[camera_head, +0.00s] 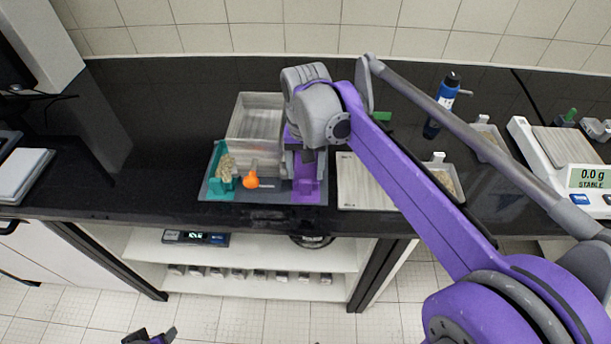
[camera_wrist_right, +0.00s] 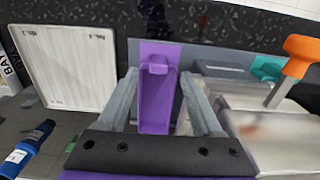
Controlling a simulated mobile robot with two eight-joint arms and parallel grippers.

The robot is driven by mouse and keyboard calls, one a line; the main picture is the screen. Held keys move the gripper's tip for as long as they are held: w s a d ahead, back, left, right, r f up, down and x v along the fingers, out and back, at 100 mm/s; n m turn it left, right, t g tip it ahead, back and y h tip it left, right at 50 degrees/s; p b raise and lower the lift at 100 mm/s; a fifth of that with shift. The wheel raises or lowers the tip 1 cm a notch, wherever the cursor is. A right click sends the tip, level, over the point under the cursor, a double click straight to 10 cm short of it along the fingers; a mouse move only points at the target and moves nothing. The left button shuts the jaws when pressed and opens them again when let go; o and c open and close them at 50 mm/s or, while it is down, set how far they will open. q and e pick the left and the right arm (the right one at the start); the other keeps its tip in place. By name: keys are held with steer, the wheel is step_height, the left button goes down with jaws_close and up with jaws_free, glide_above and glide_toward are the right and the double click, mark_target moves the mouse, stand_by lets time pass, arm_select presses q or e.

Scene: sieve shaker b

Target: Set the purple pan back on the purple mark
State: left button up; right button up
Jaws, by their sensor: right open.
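The purple pan (camera_head: 307,187) is at the right end of a grey mat on the black counter; its tab faces the front edge. In the right wrist view the pan (camera_wrist_right: 157,108) lies between the two fingers of my right gripper (camera_wrist_right: 158,88), with the purple mark (camera_wrist_right: 150,48) showing around its tab end. The fingers are apart, one on each side of the pan. In the head view my right gripper (camera_head: 297,165) points down over the pan and partly hides it. Whether the pan rests flat is unclear. A bit of my left gripper (camera_head: 150,338) shows at the bottom edge.
A teal pan (camera_head: 221,184) with beige material and an orange-handled tool (camera_head: 251,178) are left of the purple pan. A grey box (camera_head: 256,118) stands behind. A pale square plate (camera_head: 362,186) is close right. A balance (camera_head: 562,150) stands far right.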

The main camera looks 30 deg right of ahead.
step_height(320, 180, up, 9)
steer(key=s+a+f+n+t, duration=0.2)
steer(key=s+a+f+n, duration=0.1)
steer(key=s+f, duration=0.4)
steer(key=s+a+f+n+t, duration=0.3)
steer(key=s+f, duration=0.5)
steer(key=f, duration=0.4)
steer(key=shift+s+f+p, duration=0.15)
steer(key=shift+f+p, duration=0.15)
steer(key=shift+p, duration=0.05)
